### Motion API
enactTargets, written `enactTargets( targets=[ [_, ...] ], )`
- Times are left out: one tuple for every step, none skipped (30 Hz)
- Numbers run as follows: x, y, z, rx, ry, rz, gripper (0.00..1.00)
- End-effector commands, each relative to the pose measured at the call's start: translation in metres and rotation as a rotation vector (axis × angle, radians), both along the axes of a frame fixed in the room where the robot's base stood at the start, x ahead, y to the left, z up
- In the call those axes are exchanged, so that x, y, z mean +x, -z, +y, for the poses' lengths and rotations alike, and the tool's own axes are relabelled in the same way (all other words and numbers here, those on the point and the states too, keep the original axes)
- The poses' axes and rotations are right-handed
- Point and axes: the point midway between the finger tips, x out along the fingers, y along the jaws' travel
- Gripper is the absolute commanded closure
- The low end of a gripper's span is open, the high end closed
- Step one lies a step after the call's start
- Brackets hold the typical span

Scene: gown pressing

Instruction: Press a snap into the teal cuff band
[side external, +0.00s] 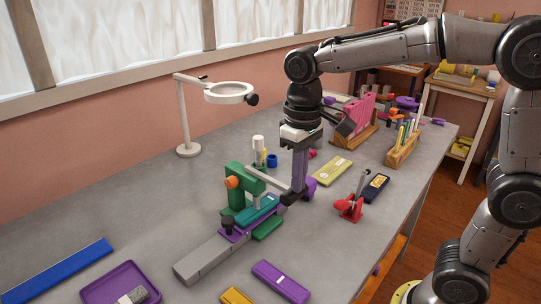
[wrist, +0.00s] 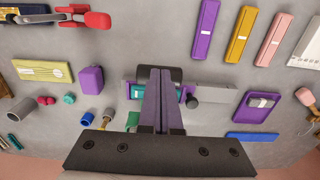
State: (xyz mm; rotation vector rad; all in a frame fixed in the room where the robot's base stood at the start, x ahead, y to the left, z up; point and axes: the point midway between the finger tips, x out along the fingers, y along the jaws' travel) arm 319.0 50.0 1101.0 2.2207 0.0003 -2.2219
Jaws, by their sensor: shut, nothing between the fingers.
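A green press (side external: 240,190) with an orange knob (side external: 232,182) stands on the table, and its grey lever (side external: 268,181) slopes down to the right. The teal cuff band (side external: 264,208) lies in a purple holder (side external: 232,236) on a grey rail under the press; part of the band (wrist: 139,92) shows in the wrist view. My gripper (side external: 294,198) points down, shut and empty, with its fingertips at the lever's outer end. In the wrist view, my fingers (wrist: 162,72) overlap a dark pad; whether they touch it is unclear. The snap is not distinguishable.
A grey rail (side external: 204,258) runs toward the front left. A purple block (side external: 308,187) stands just behind my fingers. A red hand press (side external: 350,208) stands to the right. A purple tray (side external: 118,284) and purple bar (side external: 280,281) lie in front. A magnifier lamp (side external: 187,120) stands behind.

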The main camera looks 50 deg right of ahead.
Motion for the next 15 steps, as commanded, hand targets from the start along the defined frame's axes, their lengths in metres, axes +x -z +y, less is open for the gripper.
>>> enactTargets(
  targets=[
    [-0.0009,-0.0010,0.0001,0.000,0.000,0.004,1.00],
    [-0.0011,-0.0017,0.0001,0.000,0.000,0.005,1.00],
    [-0.0011,-0.0022,0.0001,-0.001,0.000,0.005,1.00],
    [-0.0012,-0.0022,0.0000,-0.001,0.000,0.005,1.00],
    [-0.0011,-0.0022,0.0000,-0.001,0.000,0.005,1.00],
    [-0.0011,-0.0021,0.0000,-0.001,0.000,0.005,1.00],
    [-0.0011,-0.0021,0.0000,-0.001,0.000,0.005,1.00],
    [-0.0010,-0.0021,0.0000,-0.001,0.000,0.005,1.00],
    [-0.0010,-0.0021,0.0000,-0.001,0.000,0.004,1.00],
    [-0.0009,-0.0023,0.0000,-0.001,0.000,0.004,1.00],
    [-0.0007,-0.0026,0.0000,0.000,0.000,0.004,1.00],
    [-0.0003,-0.0034,0.0000,0.000,0.000,0.004,1.00],
    [0.0002,-0.0043,0.0001,0.000,0.000,0.003,1.00],
    [0.0008,-0.0055,0.0001,0.000,0.000,0.002,1.00],
    [0.0017,-0.0075,0.0001,0.000,0.000,0.001,1.00]
  ],
)
